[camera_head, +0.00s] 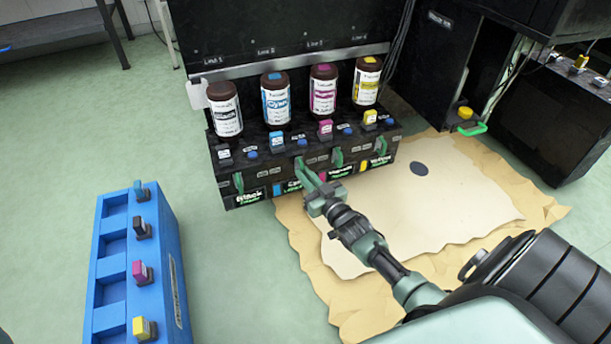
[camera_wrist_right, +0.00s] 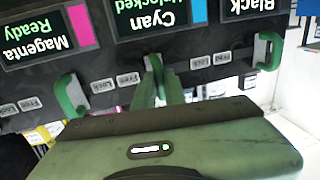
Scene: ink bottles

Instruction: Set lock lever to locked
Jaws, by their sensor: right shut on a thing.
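The black ink station (camera_head: 222,167) has a row of green lock levers on its front. My right gripper (camera_head: 311,183) reaches the lever under the cyan bottle. In the right wrist view, which is upside down, its fingers (camera_wrist_right: 160,92) are closed around the green cyan lever (camera_wrist_right: 154,64), mostly hidden between them. The cyan display (camera_wrist_right: 158,14) reads "Cyan" and "Unlocked", partly covered. The magenta display (camera_wrist_right: 45,38) reads "Magenta Ready". The magenta lever (camera_wrist_right: 70,96) and black lever (camera_wrist_right: 268,50) stand clear on either side. Small Lock and Free plates sit between levers. My left gripper is out of view.
Brown bottles, including the cyan one (camera_head: 276,101), stand on the station. A blue rack (camera_head: 112,262) with several small caps stands at the left. Torn cardboard (camera_head: 460,205) covers the floor at right. A black cabinet (camera_head: 425,80) with an open compartment stands behind it.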

